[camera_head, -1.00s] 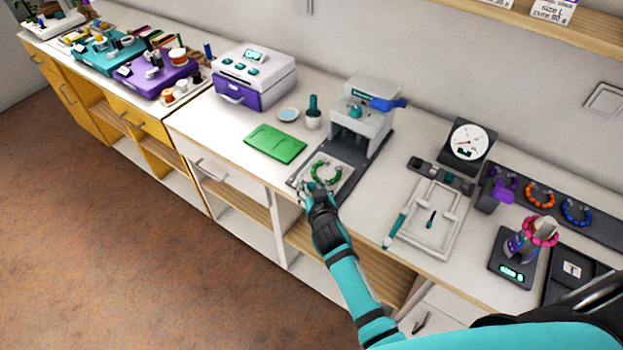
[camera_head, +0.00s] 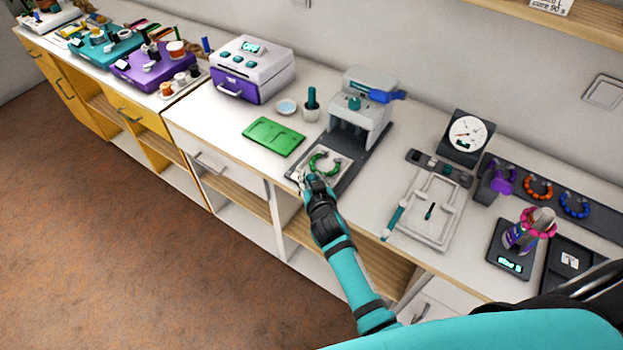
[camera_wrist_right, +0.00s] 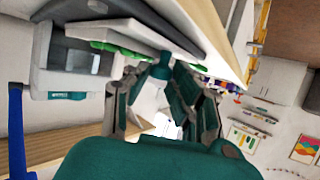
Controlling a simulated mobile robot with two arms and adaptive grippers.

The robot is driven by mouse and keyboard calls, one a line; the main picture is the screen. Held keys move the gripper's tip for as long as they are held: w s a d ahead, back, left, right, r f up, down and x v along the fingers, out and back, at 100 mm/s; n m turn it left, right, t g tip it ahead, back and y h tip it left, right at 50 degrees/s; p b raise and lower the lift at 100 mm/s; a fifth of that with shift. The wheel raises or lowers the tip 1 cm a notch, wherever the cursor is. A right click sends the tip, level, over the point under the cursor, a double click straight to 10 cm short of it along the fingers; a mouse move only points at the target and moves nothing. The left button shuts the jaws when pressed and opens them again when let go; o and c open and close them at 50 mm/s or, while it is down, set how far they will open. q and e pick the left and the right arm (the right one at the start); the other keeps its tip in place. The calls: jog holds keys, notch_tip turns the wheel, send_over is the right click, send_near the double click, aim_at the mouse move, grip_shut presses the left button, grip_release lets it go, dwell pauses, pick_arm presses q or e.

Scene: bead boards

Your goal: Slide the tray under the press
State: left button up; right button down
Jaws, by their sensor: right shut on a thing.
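The press (camera_head: 356,112) is grey and white with a blue lever, and stands on a dark base plate (camera_head: 372,163) toward the back of the counter. The pale tray (camera_head: 343,172) lies on the front part of this plate, in front of the press opening, with a green bead bracelet (camera_head: 324,162) on it. My right gripper (camera_head: 305,181) is at the tray's front edge. In the right wrist view its fingers are closed around a teal knob (camera_wrist_right: 160,68) at the tray's edge. My left gripper is out of view.
A white frame board (camera_head: 436,207) lies to the right. A scale (camera_head: 509,262) and dial gauge (camera_head: 468,133) stand farther right.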

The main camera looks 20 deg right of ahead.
aim_at(333, 161)
jog(key=w+d, duration=0.2)
jog(key=d, duration=0.1)
jog(key=w+d, duration=0.5)
jog(key=shift+d+f, duration=0.1)
jog(key=shift+d, duration=0.25)
jog(key=shift+d+r, duration=0.1)
jog(key=shift+r, duration=0.1)
jog(key=c, duration=1.5)
grip_release()
jog(key=o, duration=0.3)
jog(key=shift+w+d+f, duration=0.1)
jog(key=shift+f, duration=0.05)
jog(key=shift+o, duration=0.2)
jog(key=v, duration=1.2)
